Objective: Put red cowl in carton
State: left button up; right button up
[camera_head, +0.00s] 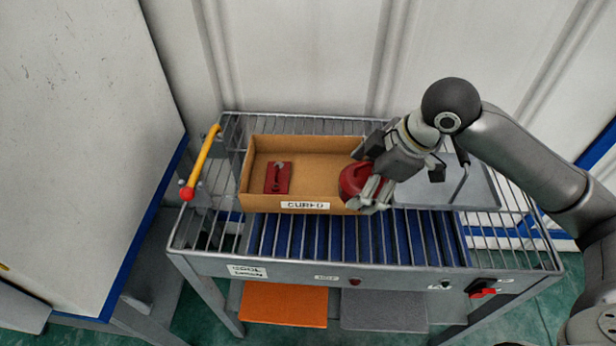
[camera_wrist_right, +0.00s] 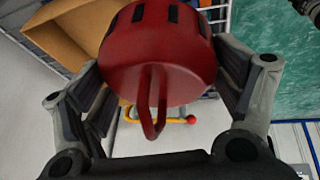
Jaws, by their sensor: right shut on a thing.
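The red cowl (camera_head: 354,180) is a round red part with dark slots and a loop handle. It shows large in the right wrist view (camera_wrist_right: 158,55). My right gripper (camera_head: 366,186) is shut on it, with a finger on each side. The cowl is at the right end of the open cardboard carton (camera_head: 318,150), overlapping its right wall in the head view; I cannot tell its height above the rim. The carton bears a label reading "CURED". A flat red part (camera_head: 278,177) lies inside the carton at its left. My left gripper is not in view.
The carton stands on a metal wire-rack cart with blue rollers (camera_head: 300,236) in front. A grey tray (camera_head: 468,185) lies right of the carton. A yellow lever with a red knob (camera_head: 203,160) rises at the left. Orange (camera_head: 284,305) and grey (camera_head: 384,310) pads lie below.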

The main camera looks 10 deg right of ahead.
aim_at(359, 172)
jog(key=w, duration=0.1)
jog(key=w+f, duration=0.1)
jog(key=w, duration=0.1)
jog(key=shift+d+f, duration=0.1)
jog(key=w+f, duration=0.2)
jog(key=w, duration=0.1)
jog(key=w+f+p, duration=0.1)
jog(key=w+f, duration=0.2)
jog(key=w+f+p, duration=0.1)
jog(key=w+f, duration=0.1)
jog(key=w, duration=0.2)
jog(key=shift+a+f, duration=0.25)
jog(key=shift+a, duration=0.1)
jog(key=shift+w+f, duration=0.25)
jog(key=shift+f, duration=0.15)
jog(key=shift+w+f+p, duration=0.1)
jog(key=shift+f+p, duration=0.25)
jog(key=shift+p, duration=0.05)
notch_tip(359, 172, down, 2)
jog(key=shift+f+p, duration=0.1)
jog(key=shift+p, duration=0.35)
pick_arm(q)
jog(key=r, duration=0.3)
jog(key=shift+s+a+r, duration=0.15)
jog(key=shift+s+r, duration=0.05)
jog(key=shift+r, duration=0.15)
pick_arm(e)
jog(key=shift+f, duration=0.25)
